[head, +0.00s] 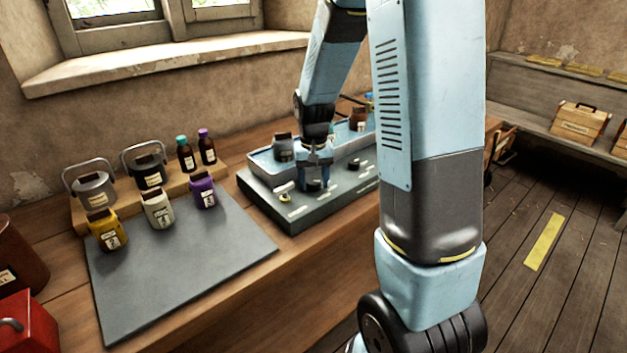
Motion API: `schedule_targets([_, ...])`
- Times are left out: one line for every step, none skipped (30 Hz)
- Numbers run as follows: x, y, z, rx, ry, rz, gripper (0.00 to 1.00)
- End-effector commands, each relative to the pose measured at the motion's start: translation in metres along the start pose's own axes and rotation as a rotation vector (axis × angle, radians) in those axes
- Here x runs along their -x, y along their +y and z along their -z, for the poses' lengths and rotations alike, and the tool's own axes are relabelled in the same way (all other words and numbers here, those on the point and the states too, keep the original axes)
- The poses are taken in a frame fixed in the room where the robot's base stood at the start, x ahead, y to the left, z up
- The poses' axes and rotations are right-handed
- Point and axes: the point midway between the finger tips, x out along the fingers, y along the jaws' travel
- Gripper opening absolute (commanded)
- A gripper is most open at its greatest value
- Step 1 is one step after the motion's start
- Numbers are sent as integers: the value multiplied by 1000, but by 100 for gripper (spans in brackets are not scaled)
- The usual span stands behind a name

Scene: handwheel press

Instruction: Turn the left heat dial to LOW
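A dark grey heater unit (268,204) stands on the bench, with small pale labels along its sloping front panel. A black dial (314,186) sits on the left part of that panel. Another black dial (354,164) is farther right. My gripper (314,182) points down over the left dial, with one blue finger on each side of it. The fingers are apart; whether they touch the dial is too small to tell. The dial's pointer and the label wording cannot be read.
A small pale yellowish knob (285,197) is left of my gripper. A tray (262,163) behind the panel holds a grey jar (283,148) and a brown jar (358,118). Left are a grey mat (180,270) and several jars and bottles. My arm hides the panel's right end.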

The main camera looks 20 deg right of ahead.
Motion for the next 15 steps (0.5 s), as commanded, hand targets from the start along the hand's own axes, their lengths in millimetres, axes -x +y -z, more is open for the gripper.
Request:
schedule_targets([0, 0, 0, 0, 0, 0, 61])
schedule_targets([0, 0, 0, 0, -1, 0, 64])
schedule_targets([0, 0, 0, 0, -1, 0, 65])
schedule_targets([0, 0, 0, 0, -1, 0, 65])
schedule_targets([0, 0, 0, 0, -1, 0, 65])
schedule_targets([0, 0, 0, 0, -1, 0, 65])
schedule_targets([0, 0, 0, 0, -1, 0, 65])
schedule_targets([0, 0, 0, 0, -1, 0, 65])
schedule_targets([0, 0, 0, 0, -1, 0, 65])
schedule_targets([1, 0, 0, 0, -1, 0, 65])
schedule_targets([2, 0, 0, 0, -1, 0, 65])
schedule_targets([4, 0, 0, 0, -1, 0, 65])
schedule_targets([6, 0, 0, 0, -1, 0, 65])
schedule_targets([10, 0, 0, 0, 0, 0, 65])
schedule_targets([15, 0, 0, 1, 2, 1, 65])
